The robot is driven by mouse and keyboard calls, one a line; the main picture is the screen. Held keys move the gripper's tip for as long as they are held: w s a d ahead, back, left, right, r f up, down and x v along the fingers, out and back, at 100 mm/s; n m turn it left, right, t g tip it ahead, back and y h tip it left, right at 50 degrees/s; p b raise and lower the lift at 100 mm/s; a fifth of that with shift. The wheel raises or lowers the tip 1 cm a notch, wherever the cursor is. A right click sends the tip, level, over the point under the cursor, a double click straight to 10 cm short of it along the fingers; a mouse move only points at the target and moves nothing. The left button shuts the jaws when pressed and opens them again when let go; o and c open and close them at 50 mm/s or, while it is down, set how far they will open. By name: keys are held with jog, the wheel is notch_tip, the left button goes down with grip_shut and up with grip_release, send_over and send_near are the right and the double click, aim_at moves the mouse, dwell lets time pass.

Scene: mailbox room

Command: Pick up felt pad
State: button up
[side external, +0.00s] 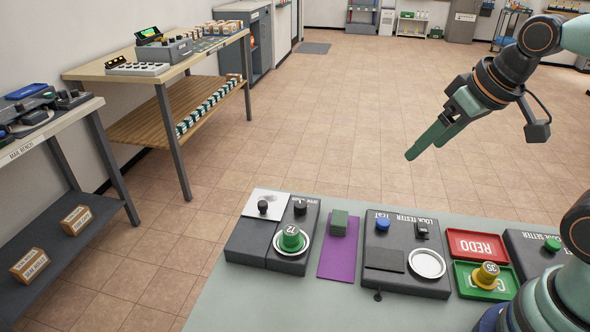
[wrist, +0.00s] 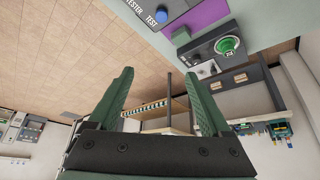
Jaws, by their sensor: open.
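A flat purple mat (side external: 338,262) lies on the pale green table between two dark devices. A small dark green block (side external: 339,222) sits at its far end; I cannot tell which of the two is the felt pad. In the wrist view the purple mat (wrist: 209,12) and the green block (wrist: 181,37) show at the top edge. My gripper (side external: 425,151) is raised well above and to the right of them, beyond the table's far edge. Its green fingers are apart and empty, as the wrist view (wrist: 159,75) also shows.
The lock tester (side external: 408,275) stands right of the mat, and a dark device with a green knob (side external: 291,238) stands left. A red REDO tray (side external: 477,244) and a green tray (side external: 461,271) holding a yellow-topped piece (side external: 486,274) lie further right. Air around my gripper is clear.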

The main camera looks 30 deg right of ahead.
jog(key=m+g, duration=0.6)
jog(key=m, duration=0.3)
send_over(339, 218)
jog(key=f, duration=1.8)
jog(key=shift+s, duration=0.2)
jog(key=shift+w+f, duration=0.2)
jog(key=shift+f, duration=2.35)
grip_shut()
jog(key=shift+r, duration=0.1)
